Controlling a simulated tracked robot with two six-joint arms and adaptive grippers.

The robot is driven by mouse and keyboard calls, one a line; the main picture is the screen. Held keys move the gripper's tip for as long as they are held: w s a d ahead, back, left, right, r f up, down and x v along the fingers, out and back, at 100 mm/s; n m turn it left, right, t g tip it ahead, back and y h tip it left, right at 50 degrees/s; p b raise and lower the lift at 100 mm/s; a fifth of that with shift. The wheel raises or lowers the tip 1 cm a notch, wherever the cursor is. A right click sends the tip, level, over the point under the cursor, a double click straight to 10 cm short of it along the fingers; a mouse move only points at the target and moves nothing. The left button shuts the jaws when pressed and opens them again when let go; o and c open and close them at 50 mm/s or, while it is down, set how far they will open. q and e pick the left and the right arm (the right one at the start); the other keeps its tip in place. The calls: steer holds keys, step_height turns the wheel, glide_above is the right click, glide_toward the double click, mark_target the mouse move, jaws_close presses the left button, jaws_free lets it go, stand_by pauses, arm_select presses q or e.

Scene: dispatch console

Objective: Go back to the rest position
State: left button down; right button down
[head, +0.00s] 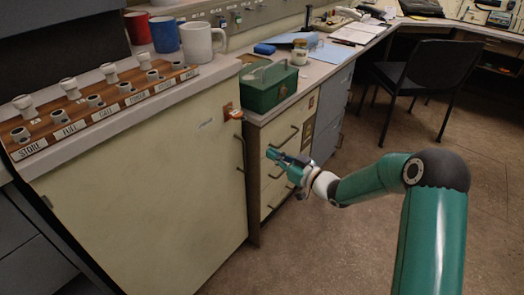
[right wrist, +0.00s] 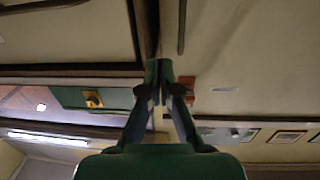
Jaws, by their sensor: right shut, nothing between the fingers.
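My right gripper (head: 280,160) hangs in front of the cream drawer unit in the head view, at the end of my green arm. Its fingers are together with nothing between them. In the right wrist view the closed fingertips (right wrist: 164,75) point at the cream cabinet fronts and the dark gap between them. The gripper looks apart from the drawers, but the exact distance is hard to tell. My left gripper is in neither view.
A wooden rack (head: 100,110) with white knobs and labels stands on the counter. Behind it are red (head: 138,28), blue (head: 165,34) and white (head: 202,42) mugs. A green box (head: 268,86) sits near the counter edge. A black chair (head: 425,75) stands behind. Floor (head: 310,250) is clear.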

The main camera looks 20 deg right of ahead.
steer(key=s+d, duration=0.4)
steer(key=s, duration=0.1)
steer(key=a+f+g+y, duration=0.2)
steer(key=a+f, duration=0.2)
steer(key=a, duration=0.7)
steer(key=s+a+f+m+g+h, duration=0.1)
steer(key=s+a+f+m+g, duration=0.25)
steer(key=a+f, duration=0.55)
steer(key=s+a+f+m+g+h, duration=0.25)
steer(key=s+f+g, duration=0.25)
steer(key=s+f, duration=0.7)
steer(key=s+d+f+g+h, duration=0.1)
steer(key=s+f+g, duration=0.15)
steer(key=s, duration=0.45)
steer(key=s+f+g+h, duration=0.1)
steer(key=s+g, duration=0.2)
steer(key=s, duration=0.4)
step_height(320, 180, up, 25)
steer(key=p, duration=2.6)
steer(key=shift+w+d+r+m, duration=0.15)
steer(key=shift+w+m, duration=0.15)
steer(key=shift+w, duration=0.15)
